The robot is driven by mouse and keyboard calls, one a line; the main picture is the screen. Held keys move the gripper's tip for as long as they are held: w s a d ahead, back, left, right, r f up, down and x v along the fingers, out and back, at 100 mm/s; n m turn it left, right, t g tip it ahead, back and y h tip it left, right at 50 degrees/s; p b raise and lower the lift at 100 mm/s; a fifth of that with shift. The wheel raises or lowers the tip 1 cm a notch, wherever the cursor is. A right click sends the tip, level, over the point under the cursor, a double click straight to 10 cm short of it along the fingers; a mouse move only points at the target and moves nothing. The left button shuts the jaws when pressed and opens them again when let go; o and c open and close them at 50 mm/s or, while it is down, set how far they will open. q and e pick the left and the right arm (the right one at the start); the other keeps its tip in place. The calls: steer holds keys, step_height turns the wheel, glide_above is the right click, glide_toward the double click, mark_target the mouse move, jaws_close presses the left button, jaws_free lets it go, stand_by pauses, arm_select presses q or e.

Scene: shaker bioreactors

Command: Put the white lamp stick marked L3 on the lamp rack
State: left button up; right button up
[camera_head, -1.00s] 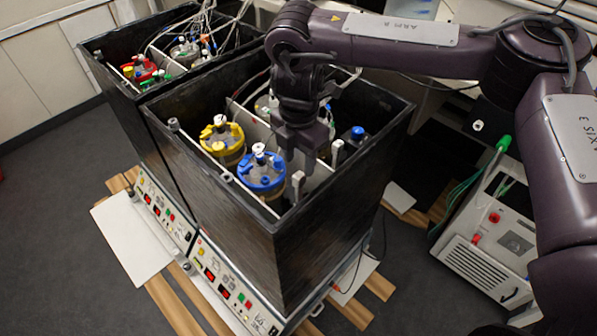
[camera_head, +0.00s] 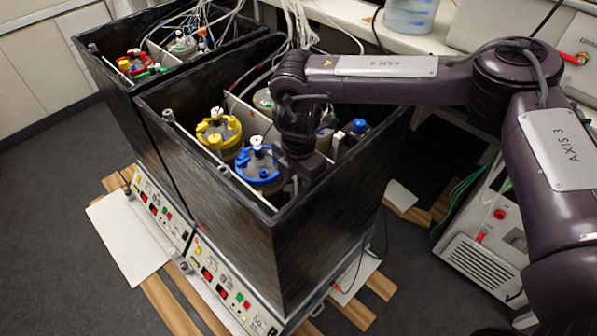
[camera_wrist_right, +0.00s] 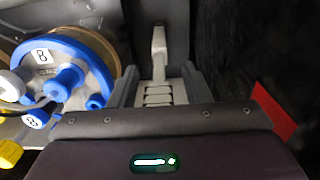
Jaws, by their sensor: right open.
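A white lamp stick (camera_wrist_right: 158,48) shows in the right wrist view, with a ribbed lower part between my fingers. No L3 mark can be read on it. My right gripper (camera_wrist_right: 157,85) is open, with one finger on each side of the stick. In the head view my right gripper (camera_head: 296,172) reaches down into the near black box, right beside the blue-ringed vessel (camera_head: 257,166), and hides most of the stick. Another pale stick (camera_head: 337,143) stands farther back in the box. I cannot make out which part is the lamp rack. My left gripper is not in view.
The near black box (camera_head: 205,182) has high walls close around my gripper. A yellow-topped vessel (camera_head: 218,132) stands left of the blue one, which also shows in the wrist view (camera_wrist_right: 65,80). Tubes hang over the back. A white device (camera_head: 480,250) stands at right.

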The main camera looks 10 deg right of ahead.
steer(key=shift+f, duration=0.1)
jaws_close()
stand_by(0.4)
steer(key=shift+r+p, duration=0.6)
steer(key=shift+p, duration=0.05)
steer(key=shift+r, duration=0.25)
steer(key=shift+r+p, duration=0.35)
steer(key=shift+p, duration=0.35)
steer(key=shift+r, duration=0.15)
steer(key=shift+r+p, duration=0.45)
steer(key=shift+p, duration=0.15)
steer(key=shift+r, duration=0.1)
